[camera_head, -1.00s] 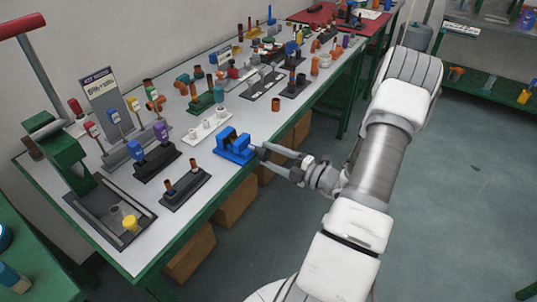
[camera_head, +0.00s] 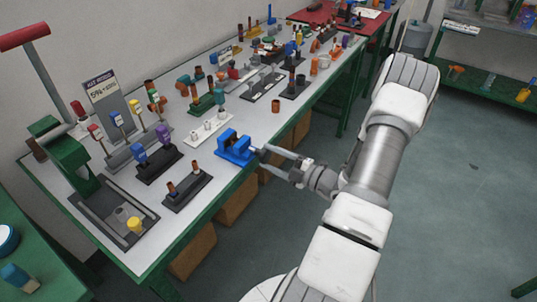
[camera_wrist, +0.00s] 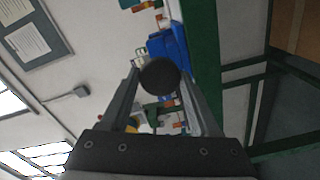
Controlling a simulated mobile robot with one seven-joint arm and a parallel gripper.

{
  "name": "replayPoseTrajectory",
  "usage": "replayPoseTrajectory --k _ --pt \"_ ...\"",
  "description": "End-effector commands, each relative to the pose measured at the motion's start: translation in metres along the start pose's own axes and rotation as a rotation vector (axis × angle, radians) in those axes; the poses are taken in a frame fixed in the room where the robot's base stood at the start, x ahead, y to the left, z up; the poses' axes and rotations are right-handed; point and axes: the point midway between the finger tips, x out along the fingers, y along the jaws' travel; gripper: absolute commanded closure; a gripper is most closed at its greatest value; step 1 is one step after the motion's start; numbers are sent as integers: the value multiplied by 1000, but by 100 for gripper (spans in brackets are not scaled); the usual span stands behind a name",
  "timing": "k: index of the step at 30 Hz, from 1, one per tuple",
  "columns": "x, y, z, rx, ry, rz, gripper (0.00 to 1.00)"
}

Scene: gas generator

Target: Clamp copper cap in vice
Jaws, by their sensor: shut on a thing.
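The blue vice (camera_head: 234,148) stands at the front edge of the workbench. It also shows in the wrist view (camera_wrist: 170,46), beyond the fingers. My gripper (camera_head: 261,157) reaches it from the right, off the bench edge. In the wrist view my gripper (camera_wrist: 159,78) has a dark round knob (camera_wrist: 160,75) between its fingers, at the vice's near end; it looks like the end of the vice's screw. My gripper is shut on this knob. A small copper-brown ring-like piece (camera_head: 276,105) sits on the bench behind the vice. I cannot make out whether a copper cap is between the jaws.
A white rack (camera_head: 208,127) with light pieces stands left of the vice. A black holder (camera_head: 187,190) with copper-topped pieces stands at the front left. The bench's green front edge (camera_head: 200,222) runs just under the gripper. The floor on the right is open.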

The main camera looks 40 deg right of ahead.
Motion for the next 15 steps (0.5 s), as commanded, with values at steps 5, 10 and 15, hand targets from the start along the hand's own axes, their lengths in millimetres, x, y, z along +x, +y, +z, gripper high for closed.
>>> replayPoseTrajectory --k 5,10,15 --pt "-1 1 0 36 -2 -1 93" --pt "-1 1 0 70 -2 -1 93" --pt "-1 0 0 94 -1 -2 93"
